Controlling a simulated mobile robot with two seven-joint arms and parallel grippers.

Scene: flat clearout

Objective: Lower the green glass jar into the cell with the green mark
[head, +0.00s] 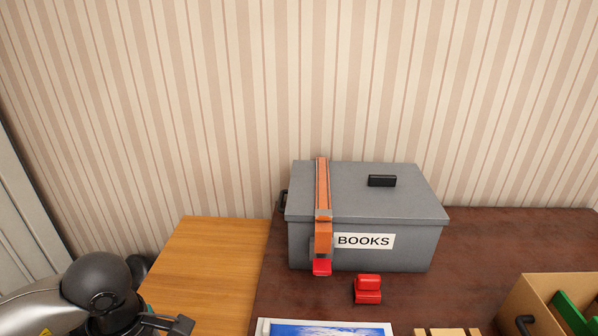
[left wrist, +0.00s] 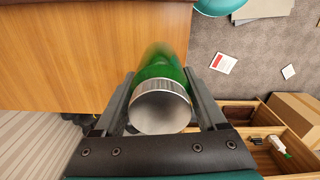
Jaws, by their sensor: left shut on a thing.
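The green glass jar (left wrist: 158,70) with a silver lid (left wrist: 160,110) sits between the two fingers of my left gripper (left wrist: 160,78) in the left wrist view. The gripper is shut on it, and the lid faces the camera. In the head view my left gripper (head: 168,322) is at the bottom left edge, over the light wooden surface; the jar does not show there. A tan box (head: 545,290) with green parts (head: 572,312) inside is cut off at the lower right; I cannot make out a green mark on a cell. My right gripper is not in view.
A grey box labelled BOOKS (head: 370,235) with an orange strap (head: 322,195) stands on the dark table (head: 490,245). A red object (head: 367,289) lies in front.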

